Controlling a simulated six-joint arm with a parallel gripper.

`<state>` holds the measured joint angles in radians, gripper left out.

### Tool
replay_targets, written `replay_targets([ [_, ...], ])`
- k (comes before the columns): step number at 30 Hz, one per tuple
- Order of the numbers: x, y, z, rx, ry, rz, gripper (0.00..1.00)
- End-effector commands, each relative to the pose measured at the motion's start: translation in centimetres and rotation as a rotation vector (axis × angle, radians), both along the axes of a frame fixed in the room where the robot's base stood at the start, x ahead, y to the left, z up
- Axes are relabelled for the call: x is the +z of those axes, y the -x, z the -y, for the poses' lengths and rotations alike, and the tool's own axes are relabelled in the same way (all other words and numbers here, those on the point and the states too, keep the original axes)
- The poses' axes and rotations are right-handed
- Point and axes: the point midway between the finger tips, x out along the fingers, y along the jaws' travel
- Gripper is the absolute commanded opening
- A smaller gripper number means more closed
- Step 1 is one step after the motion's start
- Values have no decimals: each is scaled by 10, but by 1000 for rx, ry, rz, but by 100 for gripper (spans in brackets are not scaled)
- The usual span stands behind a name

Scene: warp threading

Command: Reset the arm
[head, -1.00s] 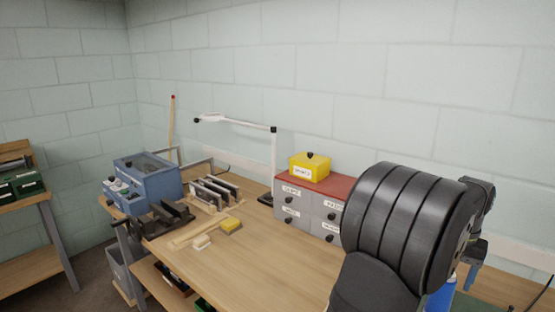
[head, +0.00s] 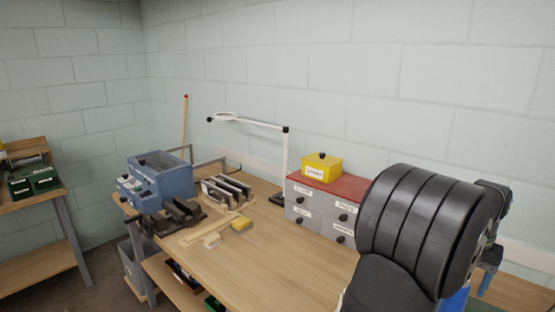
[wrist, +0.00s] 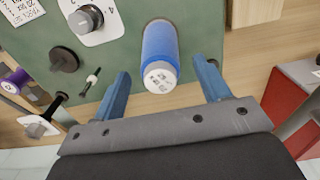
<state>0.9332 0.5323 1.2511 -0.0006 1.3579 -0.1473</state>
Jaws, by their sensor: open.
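My gripper (wrist: 165,92) is open in the wrist view, with its two blue fingers spread wide. A blue cylinder with a pale printed end (wrist: 160,45) shows beyond and between the fingers; I see no contact with either finger. In the head view, my dark ribbed arm fills the lower right, and my gripper (head: 487,268) is partly hidden behind it at the right edge. A bit of blue shows below it, mostly covered by the arm.
A grey drawer cabinet with a red top (head: 345,187) carries a yellow box (head: 322,172). A lamp (head: 284,160), a blue box (head: 170,182), a vise (head: 180,215) and a yellow block (head: 241,224) stand further left. A green board (wrist: 110,20) holds knobs. The bench middle (head: 275,262) is clear.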

Motion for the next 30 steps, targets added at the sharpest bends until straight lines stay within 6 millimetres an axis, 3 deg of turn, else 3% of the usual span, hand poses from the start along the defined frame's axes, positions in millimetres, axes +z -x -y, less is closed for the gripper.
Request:
replay_targets([
  [12,86,0,0,0,4,2,69],
  [22,144,0,0,0,2,2,69],
  [30,94,1,-1,0,-4,-2,69],
])
